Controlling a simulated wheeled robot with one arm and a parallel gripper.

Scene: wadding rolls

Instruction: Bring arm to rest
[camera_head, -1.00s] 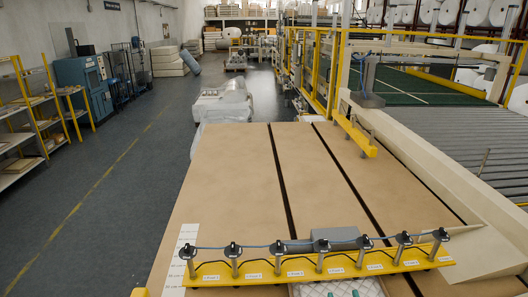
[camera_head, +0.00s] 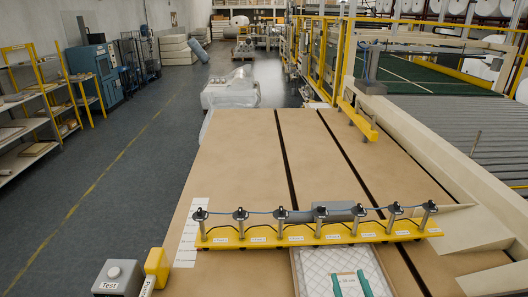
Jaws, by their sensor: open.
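My gripper (camera_head: 350,278) is at the bottom edge of the picture, right of centre. Its two teal fingers stand apart, with nothing seen between them except the surface behind. The fingers are in front of a white quilted wadding piece (camera_head: 319,264), which bears a partly hidden label reading "x 30 cm". I cannot tell how high the fingers are above it. The rest of my arm is below the frame.
A brown table (camera_head: 245,160) with dark slots fills the middle. A yellow bar (camera_head: 270,241) with several grey posts and a blue hose crosses it. A grey box marked "Test" (camera_head: 112,285) and a yellow block (camera_head: 157,262) stand at lower left. Open floor (camera_head: 130,195) lies left.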

